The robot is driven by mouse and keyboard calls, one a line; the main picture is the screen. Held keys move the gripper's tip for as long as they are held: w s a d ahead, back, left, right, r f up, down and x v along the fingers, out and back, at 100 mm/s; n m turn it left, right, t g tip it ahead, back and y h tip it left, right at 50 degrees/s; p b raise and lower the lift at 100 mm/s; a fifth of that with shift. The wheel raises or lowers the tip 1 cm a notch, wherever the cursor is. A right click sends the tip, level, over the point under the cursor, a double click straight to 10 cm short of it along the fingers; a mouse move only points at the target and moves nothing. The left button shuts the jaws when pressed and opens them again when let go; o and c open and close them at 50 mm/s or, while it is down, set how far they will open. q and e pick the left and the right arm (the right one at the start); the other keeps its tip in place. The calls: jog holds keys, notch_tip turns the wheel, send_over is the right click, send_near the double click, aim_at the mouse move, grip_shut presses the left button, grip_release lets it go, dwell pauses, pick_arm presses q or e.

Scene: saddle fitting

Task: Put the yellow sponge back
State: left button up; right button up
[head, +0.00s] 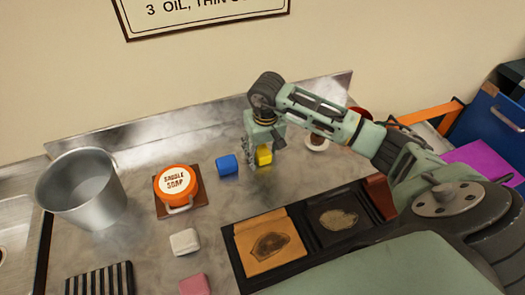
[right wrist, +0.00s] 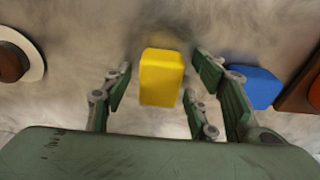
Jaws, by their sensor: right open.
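The yellow sponge (head: 264,155) is a small block on the metal counter, just right of the blue sponge in the head view. In the right wrist view the yellow sponge (right wrist: 161,77) sits between the spread fingers. My right gripper (head: 258,158) points down over it and hides part of it. The fingers of my right gripper (right wrist: 158,92) are open, with a gap on both sides of the sponge. My left gripper is not in view.
The blue sponge (head: 227,166) stands close to the right gripper; it also shows in the wrist view (right wrist: 252,86). The saddle soap tin (head: 176,184), metal bucket (head: 82,192), white block (head: 184,241) and pink block (head: 194,285) are left and nearer. A black tray (head: 240,262) lies in front.

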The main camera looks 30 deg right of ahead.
aim_at(264, 154)
jog(key=shift+r, duration=0.6)
notch_tip(264, 154, up, 11)
jog(key=s+b, duration=0.1)
jog(key=b, duration=0.1)
jog(key=shift+s+a+b, duration=0.15)
jog(key=shift+s+b, duration=0.05)
jog(key=shift+b, duration=0.15)
